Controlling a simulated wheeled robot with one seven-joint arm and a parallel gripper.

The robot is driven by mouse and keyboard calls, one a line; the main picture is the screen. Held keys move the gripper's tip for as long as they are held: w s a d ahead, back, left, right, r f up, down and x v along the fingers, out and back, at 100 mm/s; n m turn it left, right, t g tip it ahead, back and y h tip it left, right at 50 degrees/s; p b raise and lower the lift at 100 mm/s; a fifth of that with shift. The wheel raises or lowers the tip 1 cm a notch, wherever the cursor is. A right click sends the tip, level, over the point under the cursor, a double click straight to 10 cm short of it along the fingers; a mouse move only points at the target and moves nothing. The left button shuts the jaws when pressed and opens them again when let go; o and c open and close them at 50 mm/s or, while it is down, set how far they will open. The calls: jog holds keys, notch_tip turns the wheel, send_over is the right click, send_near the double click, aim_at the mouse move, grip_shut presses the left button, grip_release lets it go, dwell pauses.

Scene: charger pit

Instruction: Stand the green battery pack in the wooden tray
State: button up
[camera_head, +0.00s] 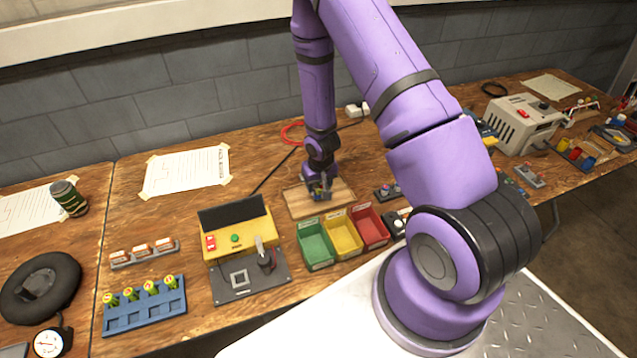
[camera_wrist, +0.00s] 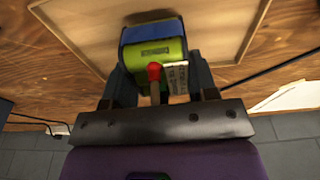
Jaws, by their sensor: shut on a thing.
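The green battery pack (camera_wrist: 153,52) has a blue band, a red plug on a lead and a small white label. My gripper (camera_wrist: 160,75) is shut on it, with one dark finger on each side. The wooden tray (camera_wrist: 222,28) lies beyond the pack in the wrist view, and the pack is over its floor. In the head view my gripper (camera_head: 320,188) is over the middle of the tray (camera_head: 300,208) and hides most of the pack. I cannot tell whether the pack touches the tray.
Green (camera_head: 315,243), yellow (camera_head: 343,233) and red (camera_head: 369,227) bins stand just in front of the tray. A yellow charger station (camera_head: 243,243) is at left, with a blue rack (camera_head: 145,306) of green cells beyond it.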

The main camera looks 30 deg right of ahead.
jog(key=shift+f, duration=0.8)
dwell(0.9)
jog(key=o, duration=1.4)
jog(key=shift+c, duration=0.2)
jog(key=shift+r, duration=0.1)
jog(key=shift+r, duration=3.45)
